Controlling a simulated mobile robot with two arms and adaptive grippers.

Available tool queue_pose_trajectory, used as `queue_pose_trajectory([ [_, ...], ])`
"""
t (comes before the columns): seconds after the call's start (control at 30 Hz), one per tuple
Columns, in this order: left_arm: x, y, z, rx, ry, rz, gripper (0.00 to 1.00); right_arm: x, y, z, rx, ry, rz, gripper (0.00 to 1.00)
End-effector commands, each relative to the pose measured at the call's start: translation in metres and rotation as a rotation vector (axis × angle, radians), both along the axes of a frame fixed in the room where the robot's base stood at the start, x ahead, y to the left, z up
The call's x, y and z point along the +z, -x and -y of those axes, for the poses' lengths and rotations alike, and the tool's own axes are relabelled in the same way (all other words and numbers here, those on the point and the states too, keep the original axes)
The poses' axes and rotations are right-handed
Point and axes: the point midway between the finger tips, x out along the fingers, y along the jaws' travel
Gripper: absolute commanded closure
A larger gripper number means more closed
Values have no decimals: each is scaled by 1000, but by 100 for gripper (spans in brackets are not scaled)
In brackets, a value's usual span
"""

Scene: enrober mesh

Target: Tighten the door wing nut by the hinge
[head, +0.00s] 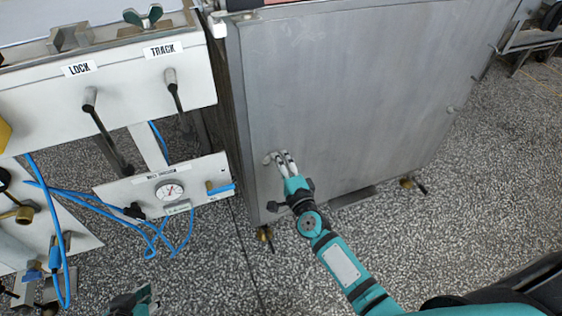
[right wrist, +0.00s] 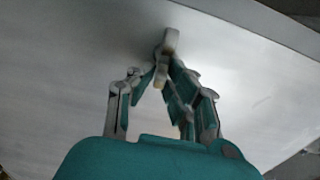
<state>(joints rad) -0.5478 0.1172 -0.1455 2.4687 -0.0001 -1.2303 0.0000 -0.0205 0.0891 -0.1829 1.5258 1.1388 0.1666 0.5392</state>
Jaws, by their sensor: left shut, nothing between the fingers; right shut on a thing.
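A large grey metal door panel (head: 350,90) stands right of centre in the head view. A small pale wing nut (head: 268,159) sits on its face near the lower left corner. My right gripper (head: 281,157) is at this nut, shut on it. In the right wrist view the nut (right wrist: 168,48) stands out from the panel, with my right fingertips (right wrist: 163,72) closed around its near part. I cannot tell how tight it is. A sliver of my left gripper (head: 138,300) shows at the bottom edge of the head view, shut and empty, mostly cut off.
Left of the door is a white panel with a LOCK handle (head: 92,100) and a TRACK handle (head: 172,85). Below hangs a gauge plate (head: 120,193) with loose blue hoses (head: 85,200). A green wing nut (head: 143,16) tops the panel. A small knob (head: 450,109) sits near the door's right side.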

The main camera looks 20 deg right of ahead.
Motion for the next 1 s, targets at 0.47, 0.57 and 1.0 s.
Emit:
queue_pose_trajectory([
  [0.47,0,0,0,-1,1,0,100,-4,1,2,-2,3,-6,68],
  [0.57,0,0,0,-1,1,0,100,-3,1,1,-1,3,-5,65],
  [1.0,0,0,0,0,0,1,100,-3,33,2,0,3,-6,65],
])
